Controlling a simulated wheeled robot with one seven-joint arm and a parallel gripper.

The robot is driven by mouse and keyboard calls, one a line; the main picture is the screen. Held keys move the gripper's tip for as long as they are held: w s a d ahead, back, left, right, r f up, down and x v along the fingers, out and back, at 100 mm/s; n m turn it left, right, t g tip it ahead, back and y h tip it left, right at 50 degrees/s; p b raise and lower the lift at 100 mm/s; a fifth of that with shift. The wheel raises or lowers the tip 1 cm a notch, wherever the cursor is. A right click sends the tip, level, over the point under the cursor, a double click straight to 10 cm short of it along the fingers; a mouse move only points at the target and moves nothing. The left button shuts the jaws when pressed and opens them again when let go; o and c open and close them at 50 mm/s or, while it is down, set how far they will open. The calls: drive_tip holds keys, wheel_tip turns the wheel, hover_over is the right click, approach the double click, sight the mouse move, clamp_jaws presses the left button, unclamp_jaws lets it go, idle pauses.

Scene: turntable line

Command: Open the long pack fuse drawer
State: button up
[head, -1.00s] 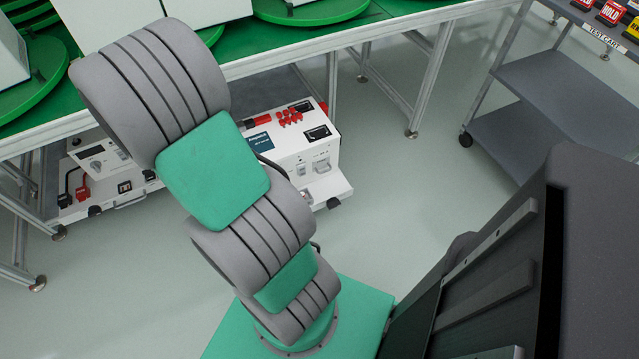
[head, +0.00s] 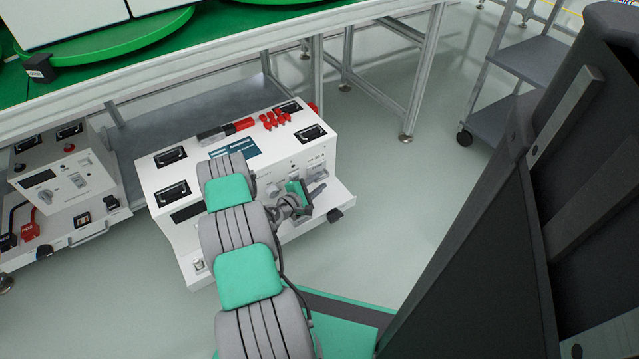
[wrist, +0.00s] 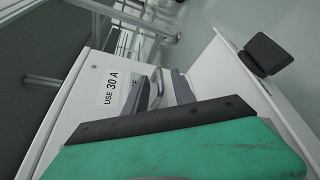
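A white power pack (head: 222,150) stands on the low shelf under the table. My gripper (head: 308,192) is at the right part of its front, close to the front controls. In the wrist view, a white panel carries a partly covered label (wrist: 112,90) reading "USE 30 A". Next to it is a grey handle (wrist: 157,88), which I take to be the fuse drawer's. A dark finger edge and a green part of my gripper (wrist: 165,122) lie in front of it and hide its lower part. I cannot tell whether they touch, or the finger gap.
A second white pack (head: 65,185) stands to the left. Table legs (head: 424,80) rise behind on the right, with a grey cart (head: 535,60) beyond. Floor to the right is clear.

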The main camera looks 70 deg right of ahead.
drive_tip(key=shift+x, duration=1.2)
clamp_jaws()
drive_tip(key=shift+a+f, duration=0.1)
idle(0.4)
